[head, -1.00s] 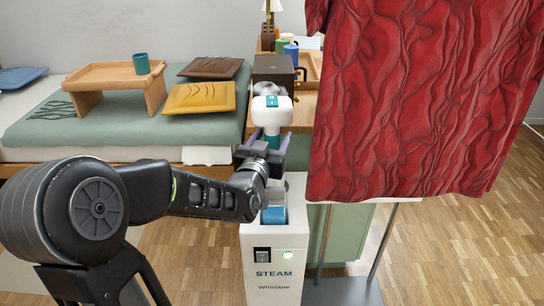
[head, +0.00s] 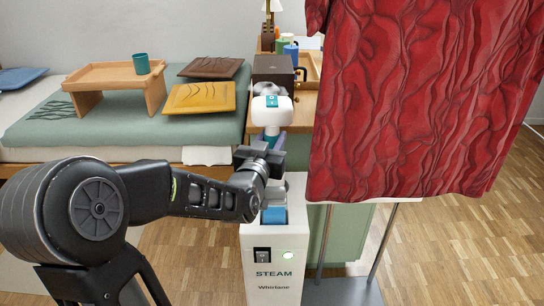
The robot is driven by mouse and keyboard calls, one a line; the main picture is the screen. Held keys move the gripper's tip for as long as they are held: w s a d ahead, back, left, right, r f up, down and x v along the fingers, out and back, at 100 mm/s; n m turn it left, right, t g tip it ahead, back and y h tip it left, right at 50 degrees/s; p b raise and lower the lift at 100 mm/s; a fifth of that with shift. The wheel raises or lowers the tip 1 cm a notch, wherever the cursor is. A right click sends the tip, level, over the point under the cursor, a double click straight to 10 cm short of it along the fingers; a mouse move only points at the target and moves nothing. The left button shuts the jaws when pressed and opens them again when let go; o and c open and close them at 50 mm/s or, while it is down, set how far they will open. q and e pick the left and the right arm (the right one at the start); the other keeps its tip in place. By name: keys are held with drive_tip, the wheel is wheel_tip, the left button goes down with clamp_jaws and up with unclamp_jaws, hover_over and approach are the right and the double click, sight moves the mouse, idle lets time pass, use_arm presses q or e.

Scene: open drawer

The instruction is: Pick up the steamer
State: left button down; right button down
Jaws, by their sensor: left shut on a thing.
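The steamer's white head (head: 271,112), with a teal patch on top, stands upright above the white steamer base (head: 273,243), which is marked STEAM and has a black switch and a lit green light. My left gripper (head: 272,145) is shut on the steamer just below its head. The gripper and wrist hide most of the part held. My right gripper is not in view.
A red garment (head: 420,100) hangs close on the right, above metal stand legs. A bed (head: 100,125) with a wooden tray table (head: 110,77) and cushions lies at the left. A dark box (head: 273,70) stands on furniture behind the steamer.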

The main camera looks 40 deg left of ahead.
sight(273, 100)
use_arm(q)
drive_tip(key=shift+r, duration=0.15)
idle(0.8)
wheel_tip(273, 100, up, 10)
drive_tip(key=p, duration=0.3)
drive_tip(key=shift+p, duration=0.3)
idle(0.6)
